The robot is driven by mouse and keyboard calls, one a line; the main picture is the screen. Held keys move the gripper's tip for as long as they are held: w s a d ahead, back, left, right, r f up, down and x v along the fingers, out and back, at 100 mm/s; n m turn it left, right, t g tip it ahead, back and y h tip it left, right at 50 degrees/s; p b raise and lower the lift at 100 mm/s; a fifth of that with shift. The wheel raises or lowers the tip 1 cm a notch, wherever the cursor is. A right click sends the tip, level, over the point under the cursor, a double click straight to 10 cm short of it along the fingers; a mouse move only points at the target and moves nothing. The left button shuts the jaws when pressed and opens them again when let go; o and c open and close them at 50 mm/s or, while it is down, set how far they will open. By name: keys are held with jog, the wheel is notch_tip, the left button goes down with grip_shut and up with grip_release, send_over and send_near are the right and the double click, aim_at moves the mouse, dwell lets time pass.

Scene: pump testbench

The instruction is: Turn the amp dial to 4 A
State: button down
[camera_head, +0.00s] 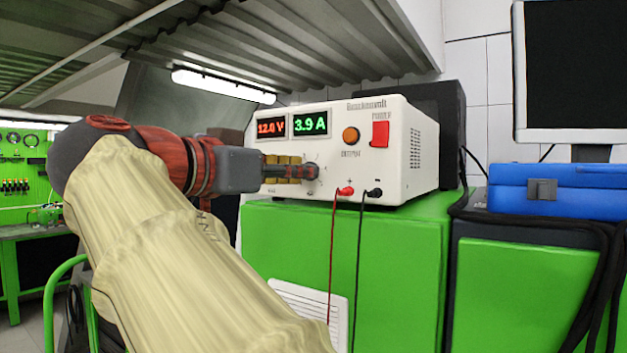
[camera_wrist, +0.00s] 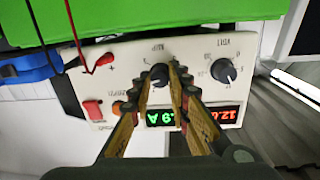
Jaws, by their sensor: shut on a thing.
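The white power supply (camera_head: 395,145) stands on a green cabinet. Its red display (camera_head: 270,127) reads 12.0 V and its green display (camera_head: 310,123) reads 3.9 A. The amp dial (camera_wrist: 159,74) is a dark knob, seen upside down in the wrist view under the amp marking. My gripper (camera_wrist: 167,72) is shut on the amp dial, with one finger on each side of it. In the head view my gripper (camera_head: 308,172) reaches the panel from the left and mostly hides the dial. The volt dial (camera_wrist: 223,71) sits beside it, free of the fingers.
A red plug (camera_head: 345,191) and a black plug (camera_head: 374,193) with hanging cables sit low on the panel, right of my gripper. An orange output button (camera_head: 351,135) and a red power switch (camera_head: 380,134) are above. A blue case (camera_head: 555,190) lies at the right.

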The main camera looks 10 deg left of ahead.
jog(key=shift+a+f+m, duration=0.1)
jog(key=shift+f+m, duration=0.05)
jog(key=shift+m, duration=0.35)
jog(key=c, duration=1.7)
grip_release()
jog(key=shift+o, duration=0.2)
jog(key=v, duration=1.2)
jog(key=shift+w+r, duration=0.1)
jog(key=shift+r, duration=0.1)
